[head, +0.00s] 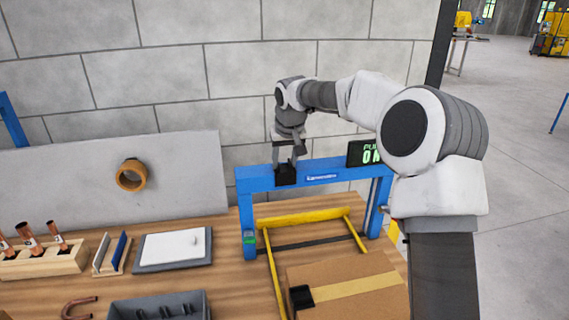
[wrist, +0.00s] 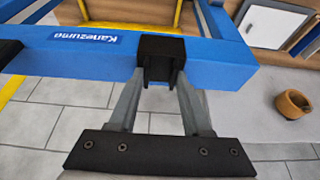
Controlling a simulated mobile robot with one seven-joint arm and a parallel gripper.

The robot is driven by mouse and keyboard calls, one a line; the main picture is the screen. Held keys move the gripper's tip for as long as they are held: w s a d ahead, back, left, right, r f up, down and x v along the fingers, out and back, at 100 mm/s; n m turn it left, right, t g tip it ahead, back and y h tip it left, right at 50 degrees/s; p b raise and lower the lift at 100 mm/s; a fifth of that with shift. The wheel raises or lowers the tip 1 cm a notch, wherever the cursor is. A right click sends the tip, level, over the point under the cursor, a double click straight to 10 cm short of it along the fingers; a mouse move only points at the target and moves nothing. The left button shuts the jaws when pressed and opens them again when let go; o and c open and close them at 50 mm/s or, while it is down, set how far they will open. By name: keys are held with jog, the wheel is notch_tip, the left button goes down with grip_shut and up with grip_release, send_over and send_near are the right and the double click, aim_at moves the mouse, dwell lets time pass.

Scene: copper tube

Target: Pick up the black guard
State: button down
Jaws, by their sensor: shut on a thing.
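The black guard (head: 286,175) is a small dark block at the left part of the blue frame's top beam (head: 322,171). In the wrist view the black guard (wrist: 161,46) overlaps the blue beam (wrist: 90,48), with a hollow facing the camera. My gripper (head: 287,163) reaches down to it from above. In the wrist view, the two grey fingers of my gripper (wrist: 160,82) are shut on the guard, one on each side. I cannot tell whether the guard still touches the beam.
A yellow bar frame (head: 303,217) and a cardboard box (head: 345,285) are in front of the blue frame. A green-lit display (head: 366,153) is at its right. A copper-coloured ring (head: 131,175) is on the left panel. A wooden rack (head: 45,262) holds copper pieces.

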aim_at(285, 164)
notch_tip(285, 164, up, 18)
jog(key=p, duration=0.4)
jog(key=shift+f, duration=0.25)
